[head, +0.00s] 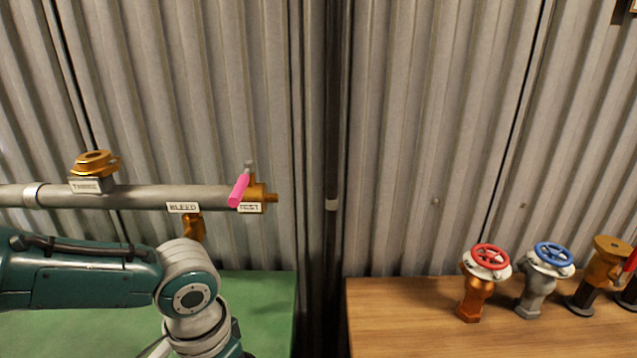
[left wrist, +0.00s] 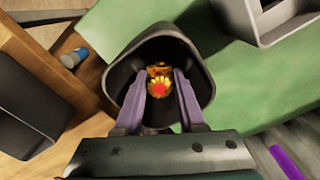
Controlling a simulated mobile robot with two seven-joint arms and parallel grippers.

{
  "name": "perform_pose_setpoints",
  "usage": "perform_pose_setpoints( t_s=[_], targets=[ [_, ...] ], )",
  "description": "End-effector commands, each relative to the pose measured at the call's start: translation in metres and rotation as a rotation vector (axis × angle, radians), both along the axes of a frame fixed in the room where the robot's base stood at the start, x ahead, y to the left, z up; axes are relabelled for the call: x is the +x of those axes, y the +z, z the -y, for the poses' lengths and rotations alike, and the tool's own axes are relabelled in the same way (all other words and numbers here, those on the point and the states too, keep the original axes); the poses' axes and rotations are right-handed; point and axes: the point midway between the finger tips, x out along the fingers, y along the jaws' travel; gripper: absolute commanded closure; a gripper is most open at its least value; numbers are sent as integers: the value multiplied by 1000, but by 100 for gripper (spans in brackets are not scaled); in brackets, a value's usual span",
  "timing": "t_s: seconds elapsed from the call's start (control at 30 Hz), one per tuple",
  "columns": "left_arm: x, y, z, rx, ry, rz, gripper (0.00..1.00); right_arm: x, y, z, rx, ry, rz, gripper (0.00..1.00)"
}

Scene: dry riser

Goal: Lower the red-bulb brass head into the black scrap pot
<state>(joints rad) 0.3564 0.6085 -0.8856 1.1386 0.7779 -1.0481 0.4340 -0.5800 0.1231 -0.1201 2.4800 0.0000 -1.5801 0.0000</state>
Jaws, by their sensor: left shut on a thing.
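In the left wrist view my left gripper (left wrist: 160,76) is shut on the brass head (left wrist: 160,73), whose red bulb (left wrist: 159,91) faces the camera. The black scrap pot (left wrist: 187,42) surrounds the head and the fingertips in this view, with its wide dark mouth around them. I cannot tell how deep the head sits or whether it touches the wall or bottom. In the head view my left arm comes in from the left, but its gripper, the head and the pot are out of sight. My right gripper is in neither view.
A grey pipe (head: 140,196) with brass fittings and a pink lever (head: 238,189) runs above the green bench (head: 265,300). Several valves, including a red-wheeled one (head: 490,257), stand on the wooden bench (head: 420,320). A grey tray (left wrist: 262,32) lies near the pot.

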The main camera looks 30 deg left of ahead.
Motion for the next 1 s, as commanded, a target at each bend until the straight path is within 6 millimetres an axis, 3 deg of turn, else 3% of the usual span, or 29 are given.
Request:
perform_pose_setpoints(
  t_s=[1.0],
  targets=[
    [0, -16, 0, 0, 0, 0, 100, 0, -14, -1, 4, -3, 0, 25]
  ],
)
